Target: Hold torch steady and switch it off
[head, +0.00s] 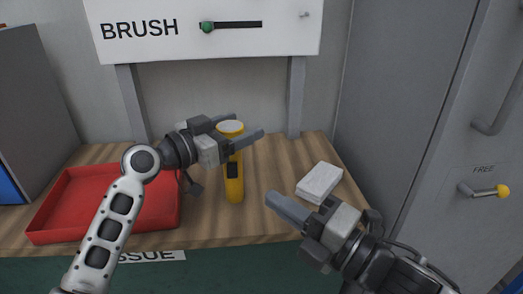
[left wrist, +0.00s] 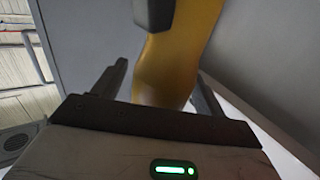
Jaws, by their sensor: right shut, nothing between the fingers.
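The yellow torch (head: 235,185) stands upright on the wooden bench, its pale lens (head: 231,127) facing up and a dark switch (head: 232,170) on its front. My left gripper (head: 248,125) reaches in from the left with its fingers on either side of the torch's upper part. In the left wrist view the yellow body (left wrist: 165,70) lies between the two fingers, with a gap beside the left finger; a dark block (left wrist: 153,14) is on it. My right gripper (head: 272,199) is shut and empty, to the right of the torch and apart from it.
A red tray (head: 60,220) stands at left on the bench (head: 215,229). A white block (head: 319,181) lies at right. A BRUSH sign (head: 265,45) on grey posts is behind. A grey cabinet (head: 410,100) with a yellow-tipped FREE handle (head: 500,191) stands at right.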

